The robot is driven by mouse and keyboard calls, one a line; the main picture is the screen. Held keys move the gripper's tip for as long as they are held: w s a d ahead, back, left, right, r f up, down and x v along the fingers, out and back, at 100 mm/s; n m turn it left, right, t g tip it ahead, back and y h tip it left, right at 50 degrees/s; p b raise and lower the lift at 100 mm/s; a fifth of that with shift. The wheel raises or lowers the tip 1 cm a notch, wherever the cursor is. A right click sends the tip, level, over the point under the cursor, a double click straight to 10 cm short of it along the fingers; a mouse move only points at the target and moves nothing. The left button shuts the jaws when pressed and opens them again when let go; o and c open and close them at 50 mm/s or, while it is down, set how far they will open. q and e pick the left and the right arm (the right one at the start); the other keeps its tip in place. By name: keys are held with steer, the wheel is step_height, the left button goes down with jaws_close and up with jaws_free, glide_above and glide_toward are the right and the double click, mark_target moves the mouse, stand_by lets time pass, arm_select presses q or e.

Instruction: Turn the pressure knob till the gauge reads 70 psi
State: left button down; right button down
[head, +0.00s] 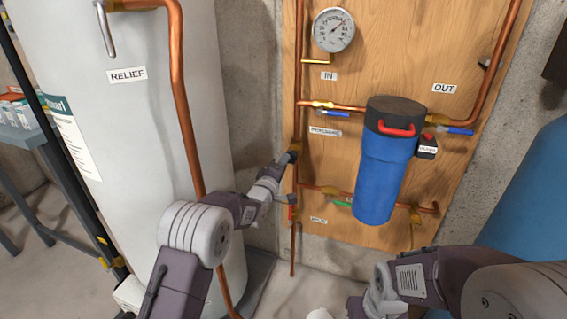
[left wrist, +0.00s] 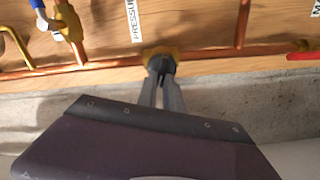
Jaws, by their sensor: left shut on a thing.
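The round pressure gauge (head: 333,30) is at the top of the wooden panel, its white dial facing me. Its thin needle seems to point to the upper right, but the numbers are too small to read. The dark pressure knob (head: 294,150) is on the copper pipe at the panel's left edge, left of the PRESSURE label (head: 325,131). My left gripper (head: 287,159) is shut on the knob. In the left wrist view the fingers (left wrist: 164,88) reach the dark knob (left wrist: 160,65) below a brass fitting. My right gripper's fingers are out of view.
A blue filter housing (head: 380,170) with a red handle hangs on the panel. Blue-handled valves and copper pipes surround it. A large white tank (head: 130,140) stands left, with a copper pipe before it. A blue tank (head: 530,195) stands right.

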arm_select(q)
steer(key=shift+f, duration=0.1)
steer(key=c, duration=1.5)
jaws_free()
steer(key=b+v, duration=0.2)
steer(key=v, duration=0.7)
